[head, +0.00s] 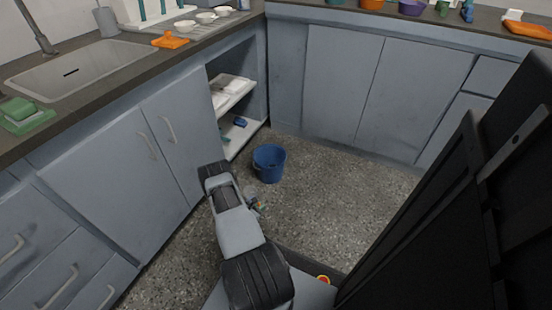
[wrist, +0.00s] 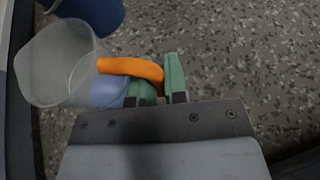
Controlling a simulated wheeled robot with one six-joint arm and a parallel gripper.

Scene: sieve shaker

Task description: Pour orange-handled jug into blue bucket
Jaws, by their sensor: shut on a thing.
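The orange-handled jug (wrist: 55,68) is clear and shows at the left of the wrist view, its wide mouth toward the upper left. Its orange handle (wrist: 128,68) lies at the green fingers of my gripper (wrist: 160,83), which is shut on the jug. A pale blue patch (wrist: 106,92) shows by the handle; I cannot tell if it is contents. The blue bucket (head: 268,165) stands upright on the floor, just beyond my gripper (head: 257,207) in the head view. The bucket also shows at the top of the wrist view (wrist: 95,12), close to the jug. My arm partly hides the jug in the head view.
Grey cabinets (head: 110,185) stand to the left and at the back. An open shelf unit (head: 232,95) is left of the bucket. A large black panel (head: 450,215) fills the right side. Speckled floor (head: 340,185) is free right of the bucket.

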